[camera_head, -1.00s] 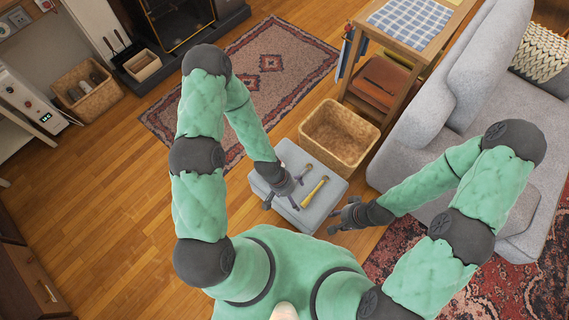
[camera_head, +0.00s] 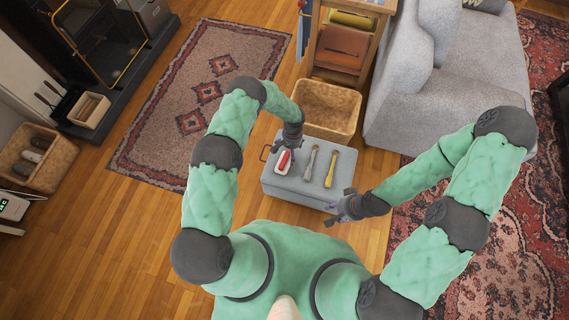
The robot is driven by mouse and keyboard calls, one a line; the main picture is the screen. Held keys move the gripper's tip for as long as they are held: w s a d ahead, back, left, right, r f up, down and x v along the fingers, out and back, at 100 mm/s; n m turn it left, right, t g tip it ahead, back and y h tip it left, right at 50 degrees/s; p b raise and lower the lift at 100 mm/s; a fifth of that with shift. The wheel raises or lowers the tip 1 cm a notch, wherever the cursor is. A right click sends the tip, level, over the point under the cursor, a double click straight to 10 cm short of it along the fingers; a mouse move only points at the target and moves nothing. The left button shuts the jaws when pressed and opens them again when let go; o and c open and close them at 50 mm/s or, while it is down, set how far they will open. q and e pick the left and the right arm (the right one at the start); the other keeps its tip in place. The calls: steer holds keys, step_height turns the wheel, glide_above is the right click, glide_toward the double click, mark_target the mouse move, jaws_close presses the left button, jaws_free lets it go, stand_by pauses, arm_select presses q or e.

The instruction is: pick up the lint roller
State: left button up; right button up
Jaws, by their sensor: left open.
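A grey ottoman (camera_head: 283,187) stands in front of me with three small things on top. At the left lies a red and white item (camera_head: 284,162), possibly the lint roller; its shape is too small to be sure. Beside it lie a slim grey item (camera_head: 310,162) with a pale end and a slim yellow item (camera_head: 331,168). My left gripper (camera_head: 291,145) is open and empty over the ottoman's far edge, just beyond the red and white item. My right gripper (camera_head: 338,209) appears open and empty at the ottoman's near right corner, apart from the items.
An empty wicker basket (camera_head: 328,108) stands right behind the ottoman. A grey sofa (camera_head: 435,95) is at the right, and a wooden shelf (camera_head: 343,45) is at the back. A patterned rug (camera_head: 200,100) and open wooden floor lie to the left.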

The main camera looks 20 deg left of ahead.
mark_target(287, 163)
arm_select(q)
steer(key=f, duration=0.1)
steer(key=f+b, duration=0.1)
steer(key=f, duration=0.2)
steer(key=shift+s+a+f, duration=0.1)
steer(key=shift+s+f, duration=0.2)
steer(key=shift+s, duration=0.05)
steer(key=f+b, duration=0.1)
steer(key=s+f+b, duration=0.1)
steer(key=f, duration=0.1)
steer(key=f+b, duration=0.1)
steer(key=f, duration=0.1)
steer(key=shift+s+a, duration=0.2)
steer(key=shift+a, duration=0.15)
steer(key=shift+r, duration=0.1)
steer(key=c, duration=1.2)
